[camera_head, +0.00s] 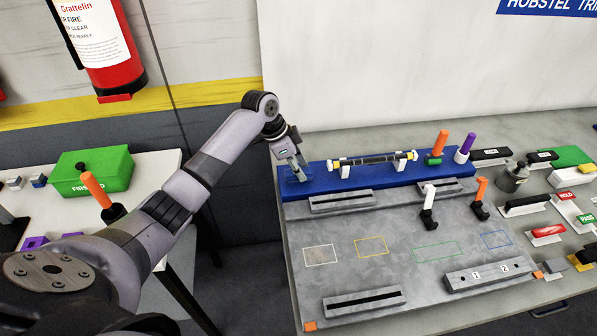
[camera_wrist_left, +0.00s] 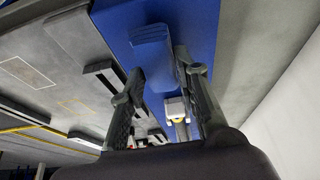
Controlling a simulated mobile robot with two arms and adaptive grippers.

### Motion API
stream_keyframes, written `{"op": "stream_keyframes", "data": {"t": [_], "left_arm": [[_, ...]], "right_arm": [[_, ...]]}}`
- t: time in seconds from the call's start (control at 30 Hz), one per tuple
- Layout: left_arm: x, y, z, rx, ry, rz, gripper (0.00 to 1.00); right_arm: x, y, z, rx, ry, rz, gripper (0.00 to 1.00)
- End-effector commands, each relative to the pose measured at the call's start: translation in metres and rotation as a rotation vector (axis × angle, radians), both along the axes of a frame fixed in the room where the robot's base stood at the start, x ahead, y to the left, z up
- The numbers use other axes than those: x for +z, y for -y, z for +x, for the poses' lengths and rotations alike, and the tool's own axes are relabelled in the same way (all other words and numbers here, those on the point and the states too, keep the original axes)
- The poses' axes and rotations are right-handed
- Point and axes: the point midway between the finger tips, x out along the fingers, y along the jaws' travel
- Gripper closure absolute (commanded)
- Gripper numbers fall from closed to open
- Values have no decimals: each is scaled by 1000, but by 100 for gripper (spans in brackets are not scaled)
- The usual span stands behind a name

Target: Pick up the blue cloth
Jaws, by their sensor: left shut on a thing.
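My left gripper (camera_head: 297,170) reaches down over the left end of the blue strip (camera_head: 325,181) at the back of the grey work board. In the left wrist view, a folded blue cloth (camera_wrist_left: 151,42) shows between the two fingers of this gripper (camera_wrist_left: 160,65), which are shut on it. The cloth lies against or just above the strip, which is nearly the same blue; I cannot tell whether there is a gap. In the head view the cloth is hard to make out against the strip. My right gripper is not in view.
A dark rod with yellow and white ends (camera_head: 375,159) lies on supports right of the gripper. Orange (camera_head: 439,143) and purple (camera_head: 465,148) handles stand beyond it. The grey board (camera_head: 380,222) has slotted blocks and coloured outlines. A green first-aid box (camera_head: 92,171) sits on the left table.

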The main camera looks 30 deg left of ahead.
Motion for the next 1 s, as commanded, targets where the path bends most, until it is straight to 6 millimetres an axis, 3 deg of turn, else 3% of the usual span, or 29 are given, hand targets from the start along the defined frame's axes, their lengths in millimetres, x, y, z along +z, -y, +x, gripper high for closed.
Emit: {"op": "stream_keyframes", "data": {"t": [0.17, 0.6, 0.8, 1.0], "left_arm": [[33, 0, 2, -2, 8, 0, 90], [152, 1, 1, 0, 7, -1, 90], [179, 0, 1, -1, 2, -1, 90], [187, 0, 0, 0, 0, -1, 90]], "right_arm": [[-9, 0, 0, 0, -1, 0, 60], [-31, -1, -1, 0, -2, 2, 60], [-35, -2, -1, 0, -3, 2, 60], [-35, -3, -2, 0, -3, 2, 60]]}}
